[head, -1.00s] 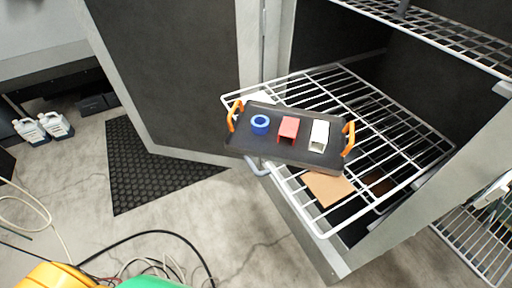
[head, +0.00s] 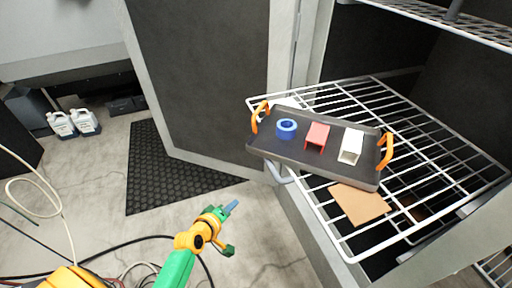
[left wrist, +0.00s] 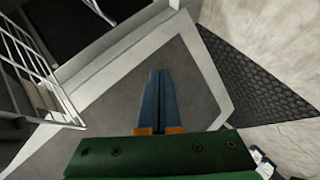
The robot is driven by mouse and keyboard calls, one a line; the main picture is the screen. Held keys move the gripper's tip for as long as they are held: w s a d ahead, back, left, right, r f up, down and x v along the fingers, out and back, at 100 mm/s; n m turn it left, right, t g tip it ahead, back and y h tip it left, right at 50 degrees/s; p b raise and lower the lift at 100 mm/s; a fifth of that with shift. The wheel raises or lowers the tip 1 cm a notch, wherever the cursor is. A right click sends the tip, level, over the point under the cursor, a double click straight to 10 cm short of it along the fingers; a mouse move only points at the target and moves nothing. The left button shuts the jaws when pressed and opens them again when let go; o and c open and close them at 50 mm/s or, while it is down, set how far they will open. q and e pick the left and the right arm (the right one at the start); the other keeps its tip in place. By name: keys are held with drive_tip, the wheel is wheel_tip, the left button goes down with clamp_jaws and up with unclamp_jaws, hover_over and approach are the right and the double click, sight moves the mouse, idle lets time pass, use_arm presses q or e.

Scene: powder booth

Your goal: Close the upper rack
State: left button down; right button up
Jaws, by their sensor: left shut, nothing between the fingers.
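A white wire rack (head: 331,216) is pulled out of the open cabinet. A dark tray (head: 270,148) with orange handles lies on it, carrying a blue ring (head: 287,128), a red block (head: 317,136) and a white block (head: 351,146). Another wire rack (head: 455,20) is higher in the cabinet. My left gripper (head: 234,205) is shut and empty, left of the pulled-out rack's front and apart from it. In the left wrist view its blue fingers (left wrist: 158,78) are together, with wire rack bars (left wrist: 28,55) at the left. My right gripper is out of view.
The dark cabinet door (head: 215,80) stands open left of the rack. A brown card (head: 358,203) lies by the tray. A black floor mat (head: 160,180), white jugs (head: 72,123) and cables (head: 120,240) are at the left.

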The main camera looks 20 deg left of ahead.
use_arm(q)
drive_tip(key=w+a+r+n+t+b, duration=0.1)
drive_tip(key=w+a+r+n+t, duration=0.15)
drive_tip(key=r, duration=0.75)
drive_tip(key=w+a+r+n+t+b, duration=0.1)
drive_tip(key=r+n+t, duration=0.25)
drive_tip(key=r, duration=0.65)
drive_tip(key=w+d, duration=0.3)
drive_tip(key=w, duration=0.9)
drive_tip(key=shift+w+f+m+t+p, duration=0.25)
drive_tip(key=shift+m+t+p, duration=0.05)
drive_tip(key=shift+m, duration=0.1)
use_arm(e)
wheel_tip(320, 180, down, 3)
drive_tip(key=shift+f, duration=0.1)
